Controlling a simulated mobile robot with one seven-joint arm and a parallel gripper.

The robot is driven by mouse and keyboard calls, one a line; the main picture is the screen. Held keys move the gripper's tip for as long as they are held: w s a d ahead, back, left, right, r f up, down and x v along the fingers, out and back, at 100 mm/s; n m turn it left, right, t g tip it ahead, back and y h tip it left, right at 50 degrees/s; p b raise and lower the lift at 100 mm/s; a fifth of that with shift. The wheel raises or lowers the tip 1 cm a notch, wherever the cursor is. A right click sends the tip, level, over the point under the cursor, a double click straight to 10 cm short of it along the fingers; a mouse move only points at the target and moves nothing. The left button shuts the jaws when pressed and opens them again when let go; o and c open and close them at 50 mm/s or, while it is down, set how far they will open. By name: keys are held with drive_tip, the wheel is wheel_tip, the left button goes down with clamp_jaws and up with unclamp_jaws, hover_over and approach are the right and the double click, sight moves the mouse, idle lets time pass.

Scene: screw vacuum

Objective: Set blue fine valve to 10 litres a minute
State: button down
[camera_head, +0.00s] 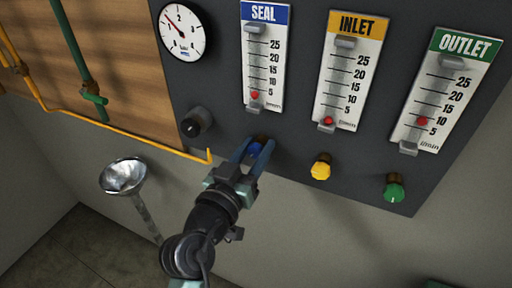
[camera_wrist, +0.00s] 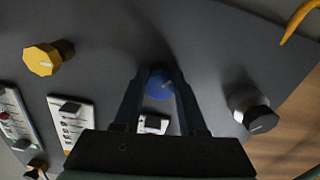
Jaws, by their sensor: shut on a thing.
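The blue valve knob (camera_head: 255,148) sits on the dark panel below the SEAL flow gauge (camera_head: 265,55). My gripper (camera_head: 252,152) reaches up to it, one finger on either side, and is shut on it. In the wrist view the blue knob (camera_wrist: 159,83) shows between the fingertips (camera_wrist: 161,88), with a pale pointer mark on its face. The red float (camera_head: 254,95) of the SEAL gauge stands low on the scale, at about 5.
A black knob (camera_head: 196,122) is left of the blue one; a yellow knob (camera_head: 321,167) and a green knob (camera_head: 394,190) are to its right. A yellow pipe (camera_head: 130,138) ends close to my gripper at left. A metal funnel (camera_head: 123,176) stands lower left.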

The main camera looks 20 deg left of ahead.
drive_tip(key=n+p, duration=0.1)
drive_tip(key=n, duration=0.5)
drive_tip(key=shift+f+n+p, duration=0.1)
drive_tip(key=shift+n+p, duration=0.8)
drive_tip(key=shift+n, duration=1.4)
drive_tip(key=shift+c, duration=2.3)
unclamp_jaws()
drive_tip(key=s+b, duration=0.3)
drive_tip(key=s, duration=1)
drive_tip(key=shift+a, duration=0.3)
